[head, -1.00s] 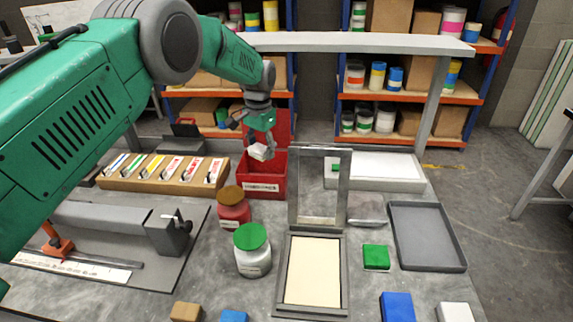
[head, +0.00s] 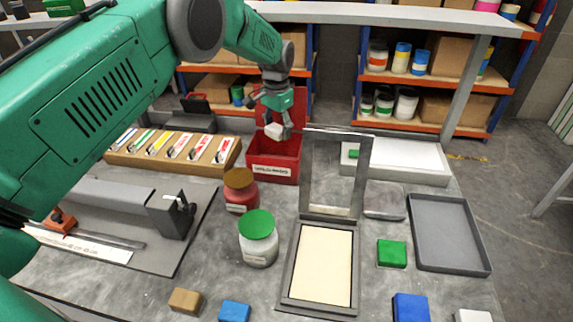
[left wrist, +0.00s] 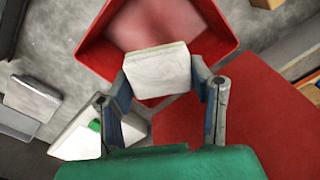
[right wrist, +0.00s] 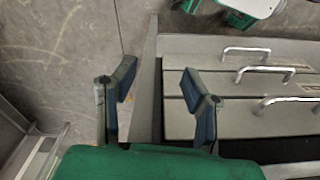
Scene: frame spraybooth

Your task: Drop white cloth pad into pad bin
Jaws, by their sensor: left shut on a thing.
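The white cloth pad (head: 274,130) is between the fingers of my left gripper (head: 277,128), which is shut on it. In the left wrist view the pad (left wrist: 157,72) sits between the two fingertips, over the near part of the red bin's opening. The red bin (head: 272,171) stands on the bench with its label facing forward and its red lid raised behind; it also shows in the left wrist view (left wrist: 222,28). The pad is above the bin, apart from its floor. My right gripper (right wrist: 160,105) is open and empty, beside a grey unit with handles.
A wooden rack (head: 170,158) of labelled slots stands left of the bin. A brown-lidded red jar (head: 240,192) and green-lidded jar (head: 258,240) stand in front. An upright frame (head: 335,175) stands right of the bin. A grey tray (head: 448,235) lies at right.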

